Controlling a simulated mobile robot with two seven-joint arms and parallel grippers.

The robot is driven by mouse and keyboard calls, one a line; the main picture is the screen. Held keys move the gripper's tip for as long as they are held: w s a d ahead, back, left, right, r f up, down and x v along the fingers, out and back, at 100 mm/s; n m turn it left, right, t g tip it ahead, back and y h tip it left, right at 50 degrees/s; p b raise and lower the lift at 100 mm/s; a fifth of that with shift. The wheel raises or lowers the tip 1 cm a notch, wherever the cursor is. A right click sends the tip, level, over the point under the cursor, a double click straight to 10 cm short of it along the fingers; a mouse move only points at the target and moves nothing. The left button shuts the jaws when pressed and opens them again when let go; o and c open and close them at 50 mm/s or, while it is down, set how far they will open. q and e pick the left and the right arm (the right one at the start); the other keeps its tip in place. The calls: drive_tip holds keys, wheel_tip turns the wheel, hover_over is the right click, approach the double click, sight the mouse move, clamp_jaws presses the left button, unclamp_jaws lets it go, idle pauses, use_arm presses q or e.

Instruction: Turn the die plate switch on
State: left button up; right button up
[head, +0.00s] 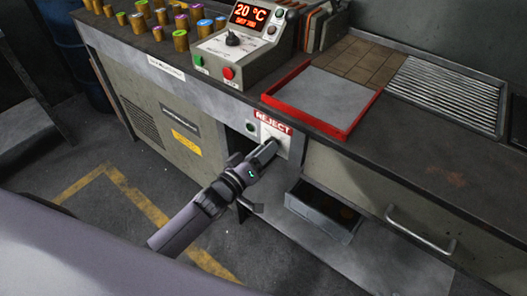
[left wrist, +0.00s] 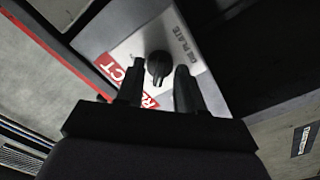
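The die plate switch (left wrist: 158,66) is a black rotary knob on a pale panel, with the printed words "DIE PLATE" beside it in the left wrist view. My left gripper (head: 269,149) is at this panel, below the red REJECT label (head: 272,122). In the left wrist view its two fingers stand apart, one on each side of the knob, with small visible gaps. I cannot tell how far the fingertips reach along the knob. In the head view the gripper largely hides the knob. My right gripper is not in view.
Above the panel, a red-rimmed tray (head: 316,127) lies on the bench. A control box (head: 243,45) reading 20 °C carries a dial and green and red buttons. An open drawer (head: 323,219) sticks out below, right of my gripper.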

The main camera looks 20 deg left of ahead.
use_arm(q)
clamp_jaws()
drive_tip(key=shift+m, duration=0.3)
drive_tip(key=m, duration=1.7)
drive_tip(key=shift+m, duration=0.3)
idle(0.4)
unclamp_jaws()
drive_tip(key=shift+a, duration=0.1)
